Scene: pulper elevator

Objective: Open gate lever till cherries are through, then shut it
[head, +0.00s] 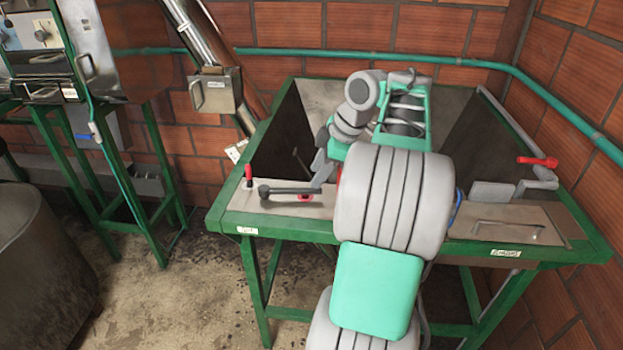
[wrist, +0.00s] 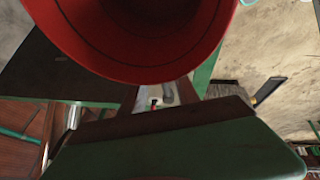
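A lever with a dark handle (head: 290,190) lies almost flat across the left part of the metal plate on the green-framed hopper (head: 222,215). A small red part shows beside the lever. A short upright red handle (head: 249,175) stands at the hopper's left corner, and a red-handled lever (head: 538,161) is on the right side. I cannot tell which is the gate lever. My gripper (head: 321,168) is a small grey shape by the dark lever's right end, mostly hidden by my arm. I cannot tell whether they touch. No cherries are visible.
A large red rounded surface (wrist: 140,35) fills the top of the wrist view. A machine on green legs (head: 45,95) stands at the left, and a grey round tub (head: 45,265) is at lower left. Brick walls and a green pipe (head: 540,90) close the back and right.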

